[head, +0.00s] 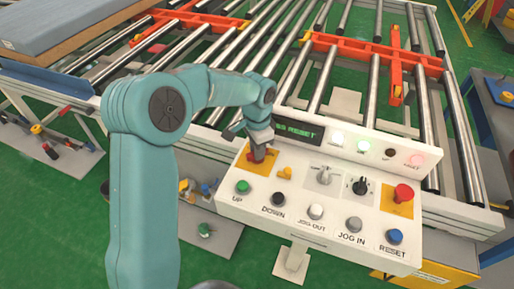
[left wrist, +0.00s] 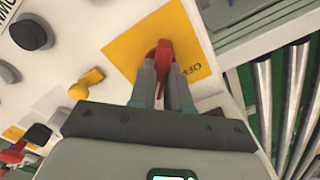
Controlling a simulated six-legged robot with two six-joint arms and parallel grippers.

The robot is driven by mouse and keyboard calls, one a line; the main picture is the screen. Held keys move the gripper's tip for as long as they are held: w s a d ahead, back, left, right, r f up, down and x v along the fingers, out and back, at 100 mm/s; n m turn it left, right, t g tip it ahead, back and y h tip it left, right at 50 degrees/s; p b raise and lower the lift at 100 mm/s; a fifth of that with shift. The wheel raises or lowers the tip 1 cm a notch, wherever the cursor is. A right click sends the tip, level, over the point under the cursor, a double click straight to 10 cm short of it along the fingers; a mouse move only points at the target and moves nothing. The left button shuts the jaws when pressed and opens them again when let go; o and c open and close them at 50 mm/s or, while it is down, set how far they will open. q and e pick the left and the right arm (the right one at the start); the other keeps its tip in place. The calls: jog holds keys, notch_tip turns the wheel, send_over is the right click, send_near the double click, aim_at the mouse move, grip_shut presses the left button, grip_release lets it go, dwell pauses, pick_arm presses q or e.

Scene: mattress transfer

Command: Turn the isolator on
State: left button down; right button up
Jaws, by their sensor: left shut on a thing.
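The red isolator handle (head: 258,154) sits on a yellow plate (head: 268,170) at the left of the white control panel. In the left wrist view the red handle (left wrist: 165,47) is between my fingers on the yellow plate (left wrist: 122,50), and part of the word OFF shows to its right. My left gripper (head: 259,145) comes down on the handle from above and is shut on it; its fingers (left wrist: 166,78) flank the handle in the wrist view. The fingers hide the lower part of the handle there. My right gripper is not in view.
Beside the isolator are a small yellow switch (head: 285,173), selector knobs (head: 324,176) and a red emergency stop (head: 403,194). Labelled buttons (head: 316,212) line the panel's front. A roller conveyor (head: 290,80) with orange frames lies behind; a mattress (head: 70,25) lies at upper left.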

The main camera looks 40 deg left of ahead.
pick_arm(q)
jog(key=shift+m, duration=0.5)
jog(key=c, duration=1.1)
grip_release()
jog(key=shift+w+d, duration=0.1)
jog(key=shift+r, duration=8.15)
